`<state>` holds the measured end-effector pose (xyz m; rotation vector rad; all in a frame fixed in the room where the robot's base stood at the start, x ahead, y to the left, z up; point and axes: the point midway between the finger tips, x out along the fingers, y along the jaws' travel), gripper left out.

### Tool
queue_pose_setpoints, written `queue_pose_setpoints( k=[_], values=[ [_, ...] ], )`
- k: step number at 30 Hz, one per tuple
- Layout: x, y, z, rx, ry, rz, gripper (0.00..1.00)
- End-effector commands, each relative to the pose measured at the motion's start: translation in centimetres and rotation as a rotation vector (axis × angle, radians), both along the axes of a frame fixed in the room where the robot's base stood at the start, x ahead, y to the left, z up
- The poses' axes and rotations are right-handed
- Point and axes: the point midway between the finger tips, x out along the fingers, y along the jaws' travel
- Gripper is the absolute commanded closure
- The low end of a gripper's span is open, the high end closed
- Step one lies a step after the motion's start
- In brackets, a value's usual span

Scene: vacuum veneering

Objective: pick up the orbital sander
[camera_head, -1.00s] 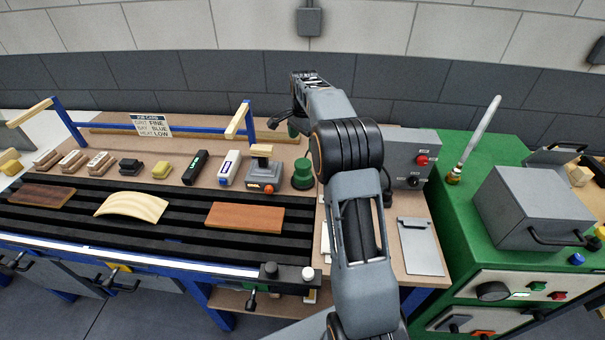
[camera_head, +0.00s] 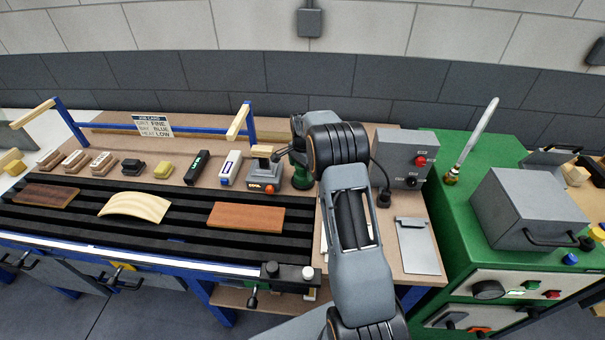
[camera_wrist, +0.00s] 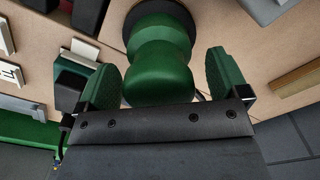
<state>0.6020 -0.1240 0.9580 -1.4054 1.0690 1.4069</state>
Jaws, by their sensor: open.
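The orbital sander (camera_head: 299,178) is a rounded green tool with a dark round base. It stands on the bench top in the head view, partly covered by my arm. In the wrist view the sander (camera_wrist: 158,68) fills the space between the fingers, its dark disc at the top edge. My gripper (camera_wrist: 162,75) is open, with one green-padded finger on each side of the green body. A gap shows beside each finger, so neither visibly grips it. In the head view the fingers are mostly hidden behind my wrist.
A grey device with an orange knob (camera_head: 264,178) stands close to the left of the sander. A grey control box (camera_head: 400,158) with a red button stands to the right. Wood panels lie on the black slatted bed (camera_head: 185,213). A green cabinet (camera_head: 450,215) stands at right.

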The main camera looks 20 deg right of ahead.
Motion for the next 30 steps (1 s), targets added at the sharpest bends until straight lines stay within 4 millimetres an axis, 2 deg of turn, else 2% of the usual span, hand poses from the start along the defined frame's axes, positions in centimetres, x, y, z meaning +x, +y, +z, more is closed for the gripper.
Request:
queue_pose_setpoints(
  k=[4, 11, 30],
  values=[
    [-0.02, -0.01, -0.76, 0.0, 0.0, 0.0, 0.07],
    [0.0, -0.03, -0.85, 0.0, -0.001, 0.0, 0.07],
    [0.0, 0.01, -0.86, 0.0, -0.001, 0.0, 0.68]
  ],
)
